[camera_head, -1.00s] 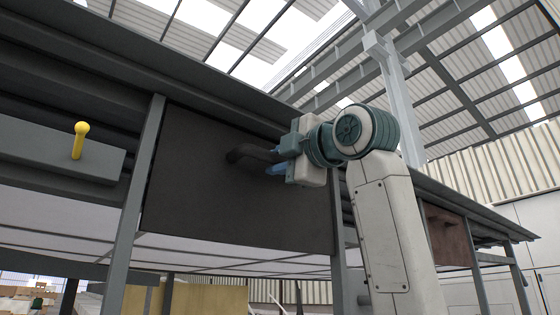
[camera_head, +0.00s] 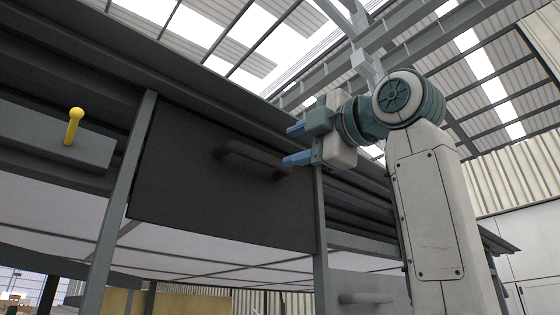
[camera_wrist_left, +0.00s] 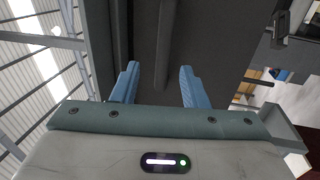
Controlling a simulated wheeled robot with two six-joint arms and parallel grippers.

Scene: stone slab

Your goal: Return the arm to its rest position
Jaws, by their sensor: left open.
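My left gripper (camera_head: 297,143) has pale housing and two blue fingers. It is open and empty, with a wide gap between the fingers. The fingers point left toward the dark drawer front (camera_head: 215,185) and its bar handle (camera_head: 252,158), and look apart from the handle. In the left wrist view the open fingers of the gripper (camera_wrist_left: 157,86) show, with the dark handle (camera_wrist_left: 164,45) seen beyond and between them. My left arm bends at a teal and white joint and runs down the right side of the head view. My right gripper is not in view.
The drawer sits in a grey bench frame with upright posts (camera_head: 121,200). A yellow knob (camera_head: 74,126) stands on a grey beam at the left. Another handle (camera_head: 366,298) shows low, beside my arm. Open air lies above and right of the bench.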

